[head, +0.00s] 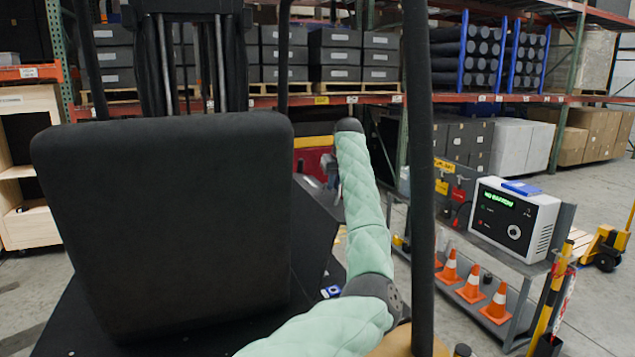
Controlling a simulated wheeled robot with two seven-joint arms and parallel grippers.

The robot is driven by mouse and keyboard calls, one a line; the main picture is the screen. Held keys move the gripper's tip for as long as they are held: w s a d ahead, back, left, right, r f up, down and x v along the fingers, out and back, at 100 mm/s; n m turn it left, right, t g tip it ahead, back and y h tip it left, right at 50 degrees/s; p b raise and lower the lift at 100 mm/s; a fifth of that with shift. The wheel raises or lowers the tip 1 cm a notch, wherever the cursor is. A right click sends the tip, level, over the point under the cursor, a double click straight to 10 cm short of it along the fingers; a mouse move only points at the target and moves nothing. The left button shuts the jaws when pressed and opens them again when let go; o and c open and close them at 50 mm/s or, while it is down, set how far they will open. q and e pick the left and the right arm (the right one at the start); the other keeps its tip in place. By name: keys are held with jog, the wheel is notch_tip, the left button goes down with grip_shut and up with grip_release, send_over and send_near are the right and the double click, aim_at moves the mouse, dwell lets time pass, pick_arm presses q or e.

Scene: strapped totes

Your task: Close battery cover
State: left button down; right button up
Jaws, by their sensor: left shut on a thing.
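A large black padded seat (165,215) fills the left of the head view. A dark panel (312,232), which may be the battery cover, shows beside and behind it. Its outline is partly hidden by the seat, so I cannot tell how far it stands open. My left arm, in a mint quilted sleeve, rises from the bottom middle and bends near the top. My left gripper (331,171) shows small and grey just left of the sleeve. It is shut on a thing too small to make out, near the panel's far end. My right gripper is out of view.
A dark upright post (418,180) stands just right of my left arm. A grey cart (490,270) carries a white charger box (514,220) and orange cones (472,284). Racks with dark bins (335,55) line the back. Open floor (600,310) lies at right.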

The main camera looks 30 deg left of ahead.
pick_arm(q)
jog(key=shift+w+d+f, duration=0.25)
jog(key=shift+w+d, duration=0.25)
jog(key=shift+w, duration=0.1)
jog(key=shift+w+d+f, duration=0.25)
jog(key=shift+w+d, duration=0.25)
jog(key=shift+w, duration=0.05)
jog(key=c, duration=1.5)
grip_release()
jog(key=shift+c, duration=0.2)
jog(key=shift+o, duration=0.3)
jog(key=shift+d, duration=0.2)
jog(key=shift+a+f, duration=0.1)
jog(key=shift+f, duration=0.05)
